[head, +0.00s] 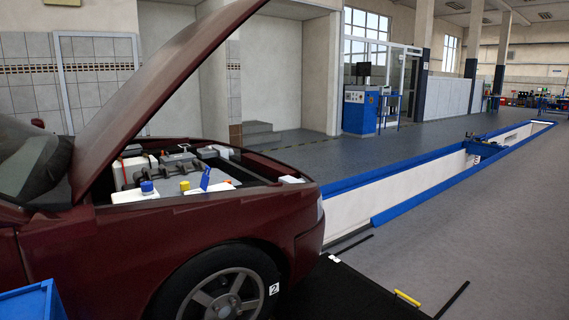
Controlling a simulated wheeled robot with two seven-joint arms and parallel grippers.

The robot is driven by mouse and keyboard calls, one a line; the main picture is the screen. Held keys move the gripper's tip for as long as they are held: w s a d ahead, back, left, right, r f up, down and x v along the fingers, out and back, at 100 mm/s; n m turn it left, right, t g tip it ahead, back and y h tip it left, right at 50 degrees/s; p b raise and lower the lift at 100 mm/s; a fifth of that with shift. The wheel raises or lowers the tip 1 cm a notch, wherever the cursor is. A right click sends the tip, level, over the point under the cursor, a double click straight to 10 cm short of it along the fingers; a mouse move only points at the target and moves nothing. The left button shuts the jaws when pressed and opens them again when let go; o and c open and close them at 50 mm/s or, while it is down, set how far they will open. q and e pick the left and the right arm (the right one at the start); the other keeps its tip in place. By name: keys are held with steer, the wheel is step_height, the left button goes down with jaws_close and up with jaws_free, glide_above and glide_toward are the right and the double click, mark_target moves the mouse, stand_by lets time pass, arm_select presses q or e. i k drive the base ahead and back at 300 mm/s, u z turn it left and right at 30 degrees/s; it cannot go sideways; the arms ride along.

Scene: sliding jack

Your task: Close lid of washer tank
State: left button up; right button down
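A dark red car (180,242) stands at the left with its hood (150,95) raised, leaving the engine bay open. A flat blue lid (205,180) stands tilted up near the front edge of the bay, above a white tank part (222,186); it looks like the open washer tank lid. A small yellow cap (184,186) is to its left. Farther left, a round blue cap (147,187) sits on another white tank (128,195). Neither of my grippers is in view.
The car's front fender and wheel (222,295) are nearest me. A blue box-like object (30,302) is at the lower left. A blue-edged pit (400,190) runs behind the car to the right.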

mark_target(205, 179)
steer(key=z, duration=0.35)
steer(key=i, duration=1.15)
steer(key=u, duration=0.65)
steer(key=i, duration=0.9)
steer(key=u, duration=1.05)
